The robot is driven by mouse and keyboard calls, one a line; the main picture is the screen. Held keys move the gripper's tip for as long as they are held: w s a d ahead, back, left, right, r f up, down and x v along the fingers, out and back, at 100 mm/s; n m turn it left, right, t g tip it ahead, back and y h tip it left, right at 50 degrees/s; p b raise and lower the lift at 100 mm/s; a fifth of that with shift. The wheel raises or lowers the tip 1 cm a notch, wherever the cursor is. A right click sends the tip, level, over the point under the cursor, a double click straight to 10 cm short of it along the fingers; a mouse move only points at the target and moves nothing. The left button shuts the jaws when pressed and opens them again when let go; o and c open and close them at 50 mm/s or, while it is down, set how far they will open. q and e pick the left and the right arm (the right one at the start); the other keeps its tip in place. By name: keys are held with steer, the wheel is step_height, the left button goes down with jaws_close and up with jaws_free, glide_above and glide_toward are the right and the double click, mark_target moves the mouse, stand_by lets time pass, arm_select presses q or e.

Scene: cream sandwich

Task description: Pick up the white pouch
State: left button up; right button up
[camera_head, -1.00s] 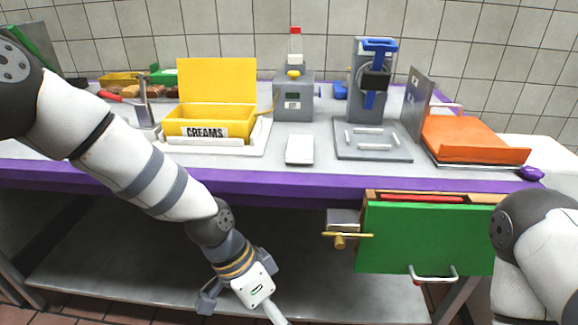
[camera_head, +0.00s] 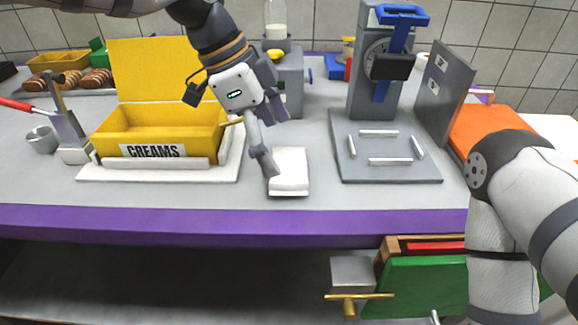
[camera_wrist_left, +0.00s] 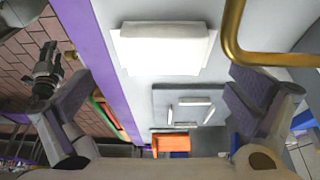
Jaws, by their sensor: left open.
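The white pouch (camera_head: 289,172) lies flat on the grey counter near its front edge, to the right of the yellow creams box. It also shows at the top middle of the left wrist view (camera_wrist_left: 165,48). My left gripper (camera_head: 238,100) is above the counter, up and left of the pouch in the head view. It is open and empty, its purple pads spread wide in the left wrist view (camera_wrist_left: 155,100). A pale and grey part of it hangs down in front of the pouch's left edge. My right gripper is outside the head view. A dark mechanical part at the wrist view's left may be it.
The yellow creams box (camera_head: 160,132) stands open on a white board (camera_head: 90,173). A grey machine (camera_head: 372,100) with a flat base is right of the pouch. An orange tray (camera_head: 485,130) lies farther right. A green-fronted drawer (camera_head: 425,285) is open below the counter.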

mark_target(289, 163)
arm_select(q)
steer(key=x, duration=0.4)
steer(key=shift+w+d+f, duration=0.15)
steer(key=shift+w+f, duration=0.1)
steer(key=c, duration=1.1)
steer(key=shift+r, duration=0.15)
